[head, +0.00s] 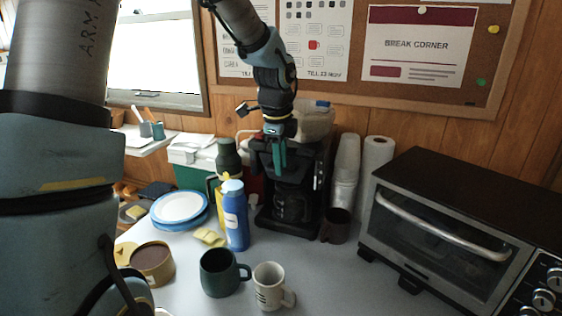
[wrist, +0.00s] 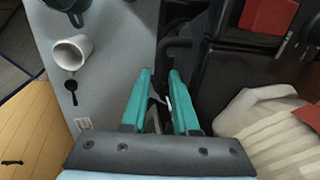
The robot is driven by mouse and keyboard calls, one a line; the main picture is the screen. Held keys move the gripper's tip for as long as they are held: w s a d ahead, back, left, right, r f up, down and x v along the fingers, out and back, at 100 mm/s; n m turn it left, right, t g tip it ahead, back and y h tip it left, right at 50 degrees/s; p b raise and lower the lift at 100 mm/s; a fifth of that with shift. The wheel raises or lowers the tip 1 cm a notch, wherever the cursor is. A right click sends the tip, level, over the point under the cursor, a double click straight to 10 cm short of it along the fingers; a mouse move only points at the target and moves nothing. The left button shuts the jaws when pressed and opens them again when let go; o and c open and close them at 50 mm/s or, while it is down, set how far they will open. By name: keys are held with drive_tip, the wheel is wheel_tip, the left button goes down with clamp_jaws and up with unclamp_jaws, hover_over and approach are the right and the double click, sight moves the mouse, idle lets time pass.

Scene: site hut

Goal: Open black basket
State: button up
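The black coffee maker (head: 313,170) stands at the back of the grey table, its glass carafe (head: 291,205) low in the front. Its black body also shows in the wrist view (wrist: 225,75), right of my fingers. The black basket is not clearly distinguishable from the dark machine; my gripper hides part of the upper front. My gripper (head: 279,166) points down with teal fingers just at that upper front. In the wrist view my gripper (wrist: 160,72) has a narrow gap between its fingertips, with nothing clearly held. I cannot tell whether a finger touches the machine.
A blue bottle (head: 235,215) stands left of the coffee maker, and a brown mug (head: 335,226) stands at its right. A toaster oven (head: 440,235) fills the right. A dark green mug (head: 220,273) and a white mug (head: 268,285) stand in front. Plates (head: 180,207) lie left.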

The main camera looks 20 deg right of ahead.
drive_tip(key=shift+f, duration=0.25)
clamp_jaws()
idle(1.4)
